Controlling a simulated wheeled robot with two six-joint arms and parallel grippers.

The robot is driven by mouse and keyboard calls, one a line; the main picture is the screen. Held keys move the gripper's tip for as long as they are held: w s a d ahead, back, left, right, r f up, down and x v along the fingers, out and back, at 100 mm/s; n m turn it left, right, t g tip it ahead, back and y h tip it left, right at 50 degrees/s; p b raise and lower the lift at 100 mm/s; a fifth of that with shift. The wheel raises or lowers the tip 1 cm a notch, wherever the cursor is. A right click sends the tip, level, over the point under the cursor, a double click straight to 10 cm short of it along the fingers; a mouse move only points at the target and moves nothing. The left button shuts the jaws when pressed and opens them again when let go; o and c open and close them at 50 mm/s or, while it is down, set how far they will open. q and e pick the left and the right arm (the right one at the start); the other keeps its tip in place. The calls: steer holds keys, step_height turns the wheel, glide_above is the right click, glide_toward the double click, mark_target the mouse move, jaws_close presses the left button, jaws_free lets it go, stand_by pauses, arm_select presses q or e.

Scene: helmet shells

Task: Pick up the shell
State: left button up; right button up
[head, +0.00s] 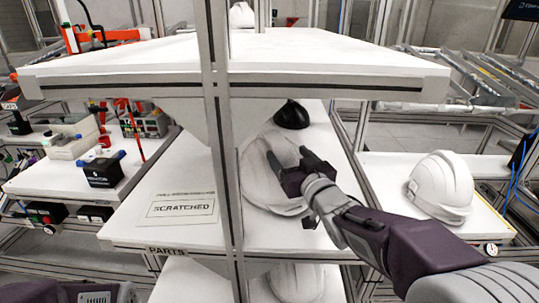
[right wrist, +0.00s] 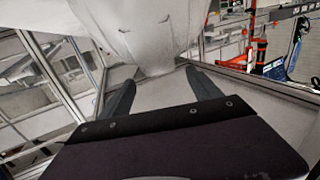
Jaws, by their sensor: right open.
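A white helmet shell (head: 257,180) lies on the middle shelf board, behind the upright post and partly covered by my right gripper. My right gripper (head: 288,157) is open, with its two fingers over the shell in the head view. In the right wrist view the spread fingers (right wrist: 162,90) have nothing between them, and the white shell (right wrist: 145,35) rises just beyond the tips. I cannot tell whether a finger touches it. My left gripper is not in view; only part of my left arm shows at the bottom left.
A black rounded object (head: 291,114) sits behind the shell. A white helmet (head: 441,186) stands on the right table. Another white shell (head: 298,283) is on the lower shelf. The upper shelf board (head: 330,70) and the upright post (head: 215,130) are close obstacles. The "SCRATCHED" area (head: 182,208) is clear.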

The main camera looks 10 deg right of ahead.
mark_target(280, 144)
steer(key=shift+w+r, duration=0.15)
steer(key=shift+w, duration=0.15)
steer(key=shift+w+a, duration=0.15)
steer(key=shift+w, duration=1.45)
steer(key=w, duration=0.2)
steer(key=w+p, duration=0.1)
steer(key=shift+w+a+r, duration=0.1)
steer(key=shift+w+a, duration=0.2)
steer(key=shift+w, duration=0.5)
steer(key=shift+s, duration=0.2)
steer(key=c, duration=0.4)
jaws_close()
